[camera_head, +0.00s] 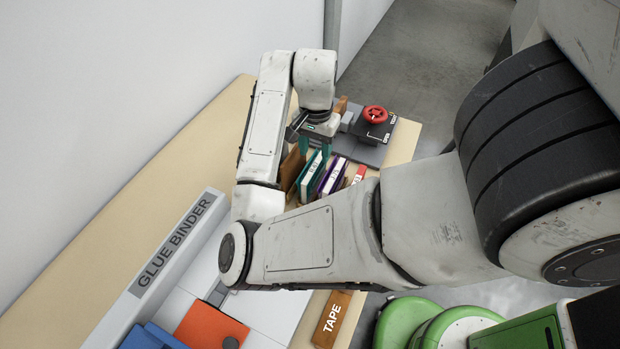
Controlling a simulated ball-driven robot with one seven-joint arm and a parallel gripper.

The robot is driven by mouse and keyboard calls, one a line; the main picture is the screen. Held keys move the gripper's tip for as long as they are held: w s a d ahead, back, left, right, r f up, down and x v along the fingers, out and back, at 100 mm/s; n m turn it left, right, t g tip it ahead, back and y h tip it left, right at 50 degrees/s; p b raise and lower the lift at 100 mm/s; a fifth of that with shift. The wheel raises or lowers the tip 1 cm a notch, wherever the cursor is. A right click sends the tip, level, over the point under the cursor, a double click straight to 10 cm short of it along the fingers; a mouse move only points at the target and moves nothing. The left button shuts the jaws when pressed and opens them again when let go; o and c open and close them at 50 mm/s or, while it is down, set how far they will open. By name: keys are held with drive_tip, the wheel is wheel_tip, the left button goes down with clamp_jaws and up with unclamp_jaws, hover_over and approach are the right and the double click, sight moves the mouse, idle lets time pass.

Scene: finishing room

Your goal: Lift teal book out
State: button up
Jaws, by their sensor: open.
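The teal book (308,178) stands on edge in a row of books on the table, its white label facing up. My arm hides the lower part of the row.
A glue binder (173,248) lies along the left, with an orange cover (210,325) and blue pieces in front. The tan table (140,205) is clear at left.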

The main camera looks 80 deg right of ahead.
sight(314, 167)
drive_tip(key=shift+a+f+b, duration=0.15)
drive_tip(key=shift+f+b, duration=0.4)
drive_tip(key=shift+f, duration=1.25)
drive_tip(key=shift+a+f+b, duration=0.1)
drive_tip(key=shift+f+b, duration=0.45)
drive_tip(key=shift+f, duration=1.2)
drive_tip(key=shift+c, duration=0.4)
clamp_jaws()
